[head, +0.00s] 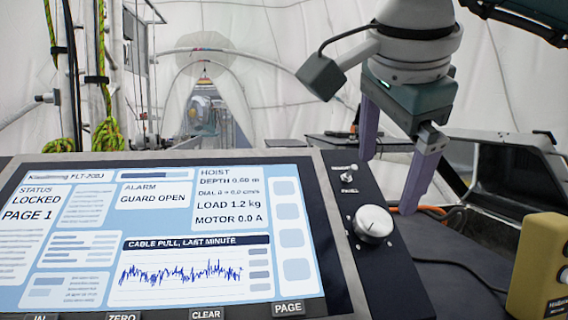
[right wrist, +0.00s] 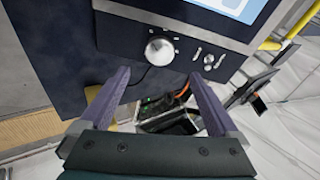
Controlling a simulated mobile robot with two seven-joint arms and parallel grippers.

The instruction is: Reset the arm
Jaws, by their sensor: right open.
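My right gripper (head: 389,180) hangs above the right side of the control panel (head: 385,275), its two purple fingers spread apart with nothing between them. In the right wrist view the same open fingers (right wrist: 160,76) point toward the panel, apart from it. The silver knob (head: 373,223) is on the panel below the gripper; it also shows in the right wrist view (right wrist: 160,50), beyond the fingertips. My left gripper is not in view.
A large display (head: 190,240) reads "LOCKED", "PAGE 1" and "GUARD OPEN". A yellow box (head: 541,268) stands at the lower right. Orange and black cables (head: 430,211) lie behind the panel. Ropes (head: 108,135) hang at the left. An open dark case (head: 500,170) is at the right.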

